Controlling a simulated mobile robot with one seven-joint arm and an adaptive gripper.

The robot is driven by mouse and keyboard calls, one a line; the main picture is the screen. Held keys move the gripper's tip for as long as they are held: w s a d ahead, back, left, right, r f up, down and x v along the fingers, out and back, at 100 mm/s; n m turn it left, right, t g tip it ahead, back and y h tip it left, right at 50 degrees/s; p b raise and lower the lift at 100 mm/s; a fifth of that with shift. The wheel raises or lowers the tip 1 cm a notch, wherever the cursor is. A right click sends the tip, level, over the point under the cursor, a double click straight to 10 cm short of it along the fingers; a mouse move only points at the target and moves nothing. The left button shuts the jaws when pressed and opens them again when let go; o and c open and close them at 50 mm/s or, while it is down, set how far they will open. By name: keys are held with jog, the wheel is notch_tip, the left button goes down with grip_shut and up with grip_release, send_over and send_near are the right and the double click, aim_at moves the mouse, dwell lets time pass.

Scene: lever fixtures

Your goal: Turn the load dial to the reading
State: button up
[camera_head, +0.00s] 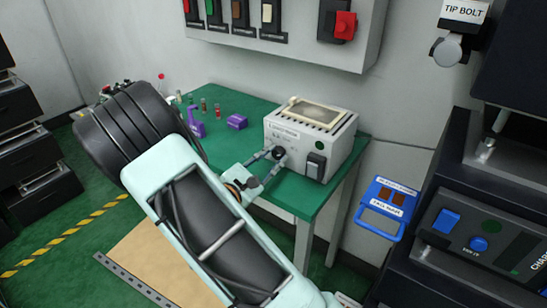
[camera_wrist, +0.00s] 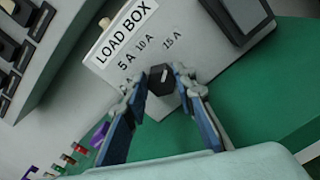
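The load box (camera_head: 310,140) is a pale case on the green bench; its labelled face (camera_wrist: 105,55) fills the upper middle of the wrist view. Its small black load dial (camera_wrist: 161,80) has a light pointer mark directed roughly up the picture, towards the 15 A side; the exact reading is hard to tell. Labels 5 A, 10 A and 15 A show, and another lower left is partly hidden by a finger. My gripper (camera_wrist: 160,84) is open with its fingertips on either side of the dial; contact is unclear. In the head view my gripper (camera_head: 268,158) reaches the box front.
A black rocker switch (camera_head: 316,165) is right of the dial. A wall panel (camera_head: 290,35) with switches hangs above. A blue card holder (camera_head: 385,205) and dark charger unit (camera_head: 480,240) stand right.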

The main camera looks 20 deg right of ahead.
jog(key=c, duration=0.5)
jog(key=shift+p, duration=0.35)
jog(key=n+p, duration=0.2)
jog(key=n, duration=0.1)
jog(key=shift+r, duration=0.2)
jog(key=n+p, duration=0.1)
jog(key=n, duration=0.1)
jog(key=n+p, duration=0.1)
jog(key=p, duration=0.1)
jog(key=shift+w+a+n, duration=0.15)
jog(key=shift+n, duration=0.25)
jog(key=n+p, duration=0.3)
jog(key=n, duration=0.1)
jog(key=shift+w, duration=0.15)
jog(key=shift+a+f+n+p, duration=0.15)
jog(key=shift+n+p, duration=0.5)
jog(key=shift+n, duration=0.55)
jog(key=shift+d+f+n+p, duration=0.1)
jog(key=shift+n+p, duration=0.55)
jog(key=shift+n, duration=0.55)
jog(key=shift+w, duration=0.1)
